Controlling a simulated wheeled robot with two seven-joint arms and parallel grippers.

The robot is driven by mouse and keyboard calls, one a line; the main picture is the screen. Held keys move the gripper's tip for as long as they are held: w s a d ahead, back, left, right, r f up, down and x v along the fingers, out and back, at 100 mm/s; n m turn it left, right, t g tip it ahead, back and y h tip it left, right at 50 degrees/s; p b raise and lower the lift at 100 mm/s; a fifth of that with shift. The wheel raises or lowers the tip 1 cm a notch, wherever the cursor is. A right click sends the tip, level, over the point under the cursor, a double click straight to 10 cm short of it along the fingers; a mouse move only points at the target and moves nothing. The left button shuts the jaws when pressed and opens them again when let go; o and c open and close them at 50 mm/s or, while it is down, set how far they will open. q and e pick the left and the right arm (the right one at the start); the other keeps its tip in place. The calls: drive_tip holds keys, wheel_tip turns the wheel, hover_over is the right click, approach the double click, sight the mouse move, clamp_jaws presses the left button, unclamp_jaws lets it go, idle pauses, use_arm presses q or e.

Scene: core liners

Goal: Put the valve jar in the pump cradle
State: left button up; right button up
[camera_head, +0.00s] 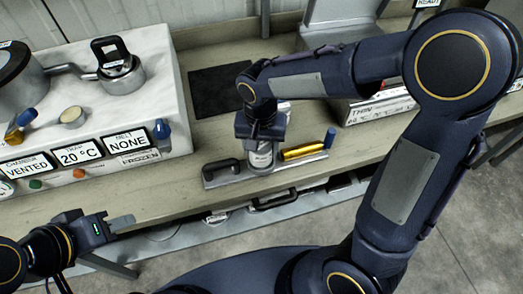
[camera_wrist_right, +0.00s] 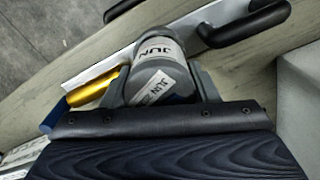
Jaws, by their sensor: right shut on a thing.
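My right gripper (camera_head: 262,146) points down over a grey carrier tray (camera_head: 222,181) on the bench. It is shut on a grey jar (camera_head: 262,158) with white labels; in the right wrist view the jar (camera_wrist_right: 158,78) shows "JUN" on its labels. The jar is at the tray; its base is hidden, so I cannot tell whether it touches. I cannot tell for certain which thing is the valve jar or the pump cradle. My left gripper (camera_head: 121,223) is away from the bench objects at lower left, its fingers seen edge-on.
A gold cylinder with a blue end (camera_head: 304,152) lies at the tray's right end. A black handle (camera_head: 222,168) is at its left. A white unit (camera_head: 160,105) with a black-handled vessel (camera_head: 119,70) stands left. A dark mat (camera_head: 219,90) lies behind my right gripper.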

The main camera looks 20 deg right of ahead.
drive_tip(key=shift+w+d+f, duration=0.1)
drive_tip(key=shift+w+f, duration=0.05)
drive_tip(key=shift+f, duration=0.8)
drive_tip(key=shift+w+d+f, duration=0.1)
drive_tip(key=shift+f, duration=0.8)
drive_tip(key=shift+f, duration=0.25)
drive_tip(key=o, duration=1)
drive_tip(key=shift+r, duration=0.1)
drive_tip(key=shift+o, duration=0.2)
